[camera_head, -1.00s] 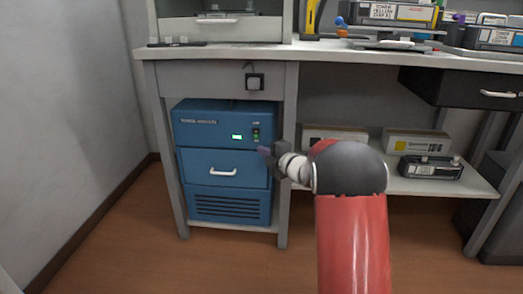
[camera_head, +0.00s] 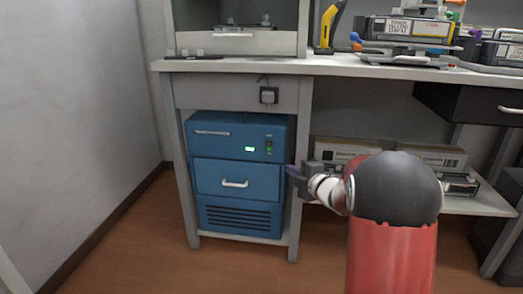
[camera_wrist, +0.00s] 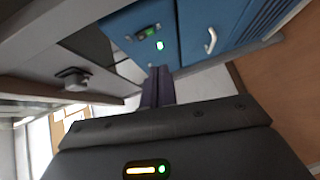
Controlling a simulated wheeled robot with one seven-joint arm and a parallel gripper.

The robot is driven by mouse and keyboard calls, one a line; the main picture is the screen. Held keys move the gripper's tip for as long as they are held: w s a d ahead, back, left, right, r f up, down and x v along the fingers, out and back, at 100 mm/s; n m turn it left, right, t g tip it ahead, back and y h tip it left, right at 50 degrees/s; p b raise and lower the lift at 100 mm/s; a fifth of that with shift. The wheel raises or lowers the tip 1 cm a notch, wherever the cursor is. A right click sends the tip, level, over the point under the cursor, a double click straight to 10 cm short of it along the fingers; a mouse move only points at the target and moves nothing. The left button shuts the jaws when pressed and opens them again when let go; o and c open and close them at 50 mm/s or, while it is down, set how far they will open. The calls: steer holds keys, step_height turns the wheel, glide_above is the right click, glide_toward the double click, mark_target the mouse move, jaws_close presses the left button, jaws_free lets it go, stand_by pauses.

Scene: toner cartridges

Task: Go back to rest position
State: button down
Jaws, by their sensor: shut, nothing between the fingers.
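My gripper (camera_head: 294,174) is shut and empty. It is held out in front of the desk, beside the right edge of the blue machine (camera_head: 208,179). In the wrist view its two dark purple fingers (camera_wrist: 157,88) lie together, with the blue machine (camera_wrist: 205,20) beyond them. My red and black arm reaches up from the lower right and hides part of the lower shelf. The blue machine stands under the desk, with its drawer closed and a small green display lit.
The grey desk (camera_head: 225,66) holds toner cartridges (camera_head: 410,28) and a yellow-handled tool (camera_head: 328,24) on top. Cartons (camera_head: 343,149) sit on the shelf below. A black drawer (camera_head: 480,106) is at the right. A wall closes off the left; brown floor lies open in front.

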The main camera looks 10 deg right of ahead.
steer(key=s+d+r+m+g+h+p, duration=0.25)
steer(key=s+r+m+h+p, duration=0.45)
steer(key=s+r+m, duration=0.7)
steer(key=s+a+f+m+g+p, duration=0.1)
steer(key=s+a+m+g+p, duration=0.1)
steer(key=s, duration=1.1)
steer(key=s+a+f+m+g+p, duration=0.1)
steer(key=s+a+m+g, duration=0.4)
steer(key=s, duration=0.8)
steer(key=shift+a+f+p, duration=0.2)
steer(key=shift+a+p, duration=0.2)
steer(key=shift+a, duration=0.35)
